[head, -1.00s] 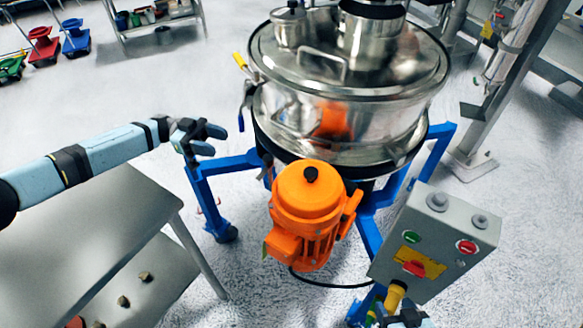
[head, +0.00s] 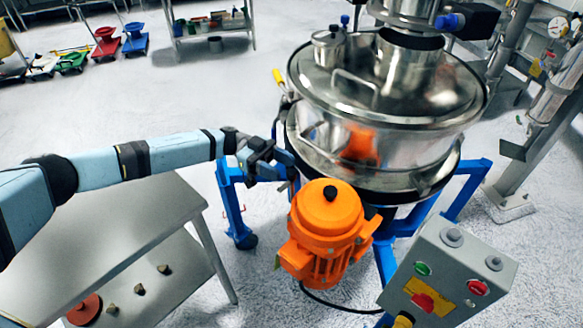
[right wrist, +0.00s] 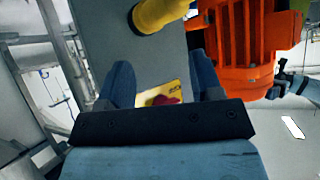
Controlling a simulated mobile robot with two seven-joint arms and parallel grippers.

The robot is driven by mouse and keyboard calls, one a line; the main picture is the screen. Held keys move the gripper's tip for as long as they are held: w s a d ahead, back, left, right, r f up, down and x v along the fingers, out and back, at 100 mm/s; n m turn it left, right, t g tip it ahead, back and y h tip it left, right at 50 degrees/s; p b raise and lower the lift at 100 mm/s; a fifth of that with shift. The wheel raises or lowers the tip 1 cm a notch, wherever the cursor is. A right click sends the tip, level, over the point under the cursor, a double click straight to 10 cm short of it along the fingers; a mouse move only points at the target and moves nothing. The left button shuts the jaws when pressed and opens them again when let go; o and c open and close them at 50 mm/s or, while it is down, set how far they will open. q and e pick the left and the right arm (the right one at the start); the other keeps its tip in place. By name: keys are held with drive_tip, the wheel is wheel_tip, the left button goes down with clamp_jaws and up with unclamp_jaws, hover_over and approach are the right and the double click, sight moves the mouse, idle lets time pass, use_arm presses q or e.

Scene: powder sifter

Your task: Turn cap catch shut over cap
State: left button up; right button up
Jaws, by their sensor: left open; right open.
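A yellow fitting (head: 403,321) shows under the grey control box at the bottom edge of the head view. It also shows in the right wrist view (right wrist: 160,12), cut by the top edge. I cannot tell its cap and catch apart, nor whether the catch is shut. My right gripper (right wrist: 163,82) is open and empty, its fingers pointing toward the control box face, with the yellow fitting beyond the fingertips. It is out of the head view. My left gripper (head: 277,164) is open and empty, left of the sifter and above the orange motor.
The control box (head: 450,265) carries buttons and a red switch. The orange motor (head: 328,230) stands beside it, under the steel sifter (head: 385,105) on its blue frame (head: 232,205). A grey table (head: 120,235) is at left.

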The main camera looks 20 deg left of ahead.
sight(291, 171)
use_arm(q)
drive_tip(key=shift+x, duration=1.75)
